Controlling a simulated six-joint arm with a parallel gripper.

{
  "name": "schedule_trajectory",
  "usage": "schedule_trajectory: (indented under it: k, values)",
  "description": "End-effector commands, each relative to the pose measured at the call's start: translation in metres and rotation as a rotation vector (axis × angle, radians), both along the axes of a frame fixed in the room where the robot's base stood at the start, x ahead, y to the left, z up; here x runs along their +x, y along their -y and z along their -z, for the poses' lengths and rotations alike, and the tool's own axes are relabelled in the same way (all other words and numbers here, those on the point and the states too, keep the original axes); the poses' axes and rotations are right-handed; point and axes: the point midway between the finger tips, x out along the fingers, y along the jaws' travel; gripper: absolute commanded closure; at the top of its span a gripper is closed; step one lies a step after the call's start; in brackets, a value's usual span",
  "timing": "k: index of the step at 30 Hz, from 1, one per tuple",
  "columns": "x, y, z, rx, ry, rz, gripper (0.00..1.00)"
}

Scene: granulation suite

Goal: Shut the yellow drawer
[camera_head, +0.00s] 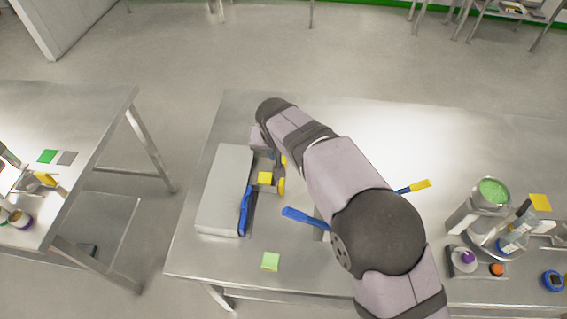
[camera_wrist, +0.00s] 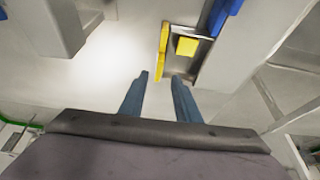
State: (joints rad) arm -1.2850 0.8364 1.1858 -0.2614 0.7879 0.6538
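The yellow drawer (camera_head: 281,187) is pulled out from the right side of a grey cabinet (camera_head: 222,190). A yellow cube (camera_head: 265,178) lies in it. In the wrist view the yellow drawer's front (camera_wrist: 163,52) stands off from the cabinet, with the cube (camera_wrist: 187,46) in the open tray behind it. My gripper's fingers (camera_wrist: 161,76) are apart and empty, just short of the drawer's near end in that view. Whether they touch it I cannot tell. In the head view my arm reaches to the cabinet's far end and partly hides the gripper.
A blue drawer front (camera_head: 244,211) sits against the cabinet beside the yellow one. A blue-handled tool (camera_head: 303,217) and a yellow-tipped tool (camera_head: 415,187) lie near my arm. A green square (camera_head: 270,261) is at the front. Containers, including a green-filled one (camera_head: 494,191), crowd the right.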

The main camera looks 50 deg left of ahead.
Motion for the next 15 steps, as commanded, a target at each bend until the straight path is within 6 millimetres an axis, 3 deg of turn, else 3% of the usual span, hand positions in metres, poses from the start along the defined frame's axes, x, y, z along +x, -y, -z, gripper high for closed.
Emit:
schedule_trajectory:
  k: [8,15]
  values:
    - [0.003,-0.003,0.008,-0.001,0.0,0.0,0.7]
    - [0.01,-0.01,0.033,-0.003,-0.001,0.001,0.7]
